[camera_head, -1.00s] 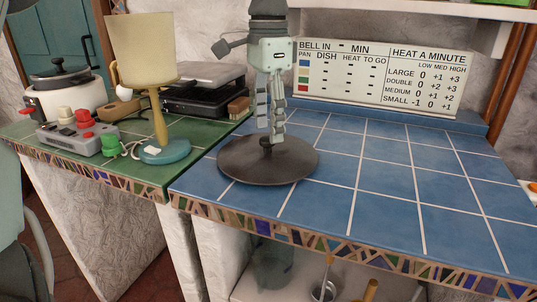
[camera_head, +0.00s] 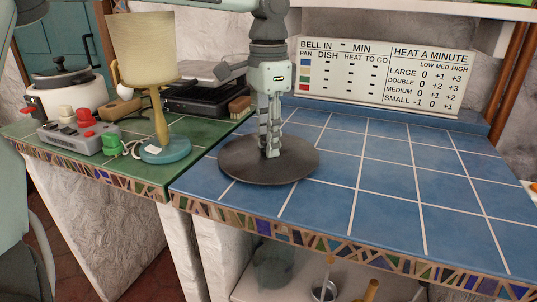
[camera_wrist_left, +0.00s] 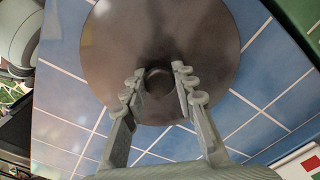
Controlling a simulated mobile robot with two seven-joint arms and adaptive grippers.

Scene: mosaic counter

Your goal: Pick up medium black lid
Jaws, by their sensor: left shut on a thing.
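The medium black lid (camera_head: 238,166) is a dark round disc lying flat on the blue tiled counter, near its front left corner. My left gripper (camera_head: 270,150) points straight down over the lid's middle, its fingers close together at the small knob, shut on it. The knob is hidden behind the fingers in the head view. In the left wrist view, the lid (camera_wrist_left: 205,40) fills the upper middle, and my left gripper's fingers (camera_wrist_left: 160,76) stand on both sides of the round knob. My right gripper is not in view.
A cream lamp (camera_head: 143,45) with a teal base stands left of the lid on the green counter (camera_head: 115,170). A grey control box (camera_head: 72,140), a white pot (camera_head: 70,95) and a black stove-like unit (camera_head: 205,95) are nearby. A sign (camera_head: 385,78) stands behind. The blue counter (camera_head: 400,180) is clear to the right.

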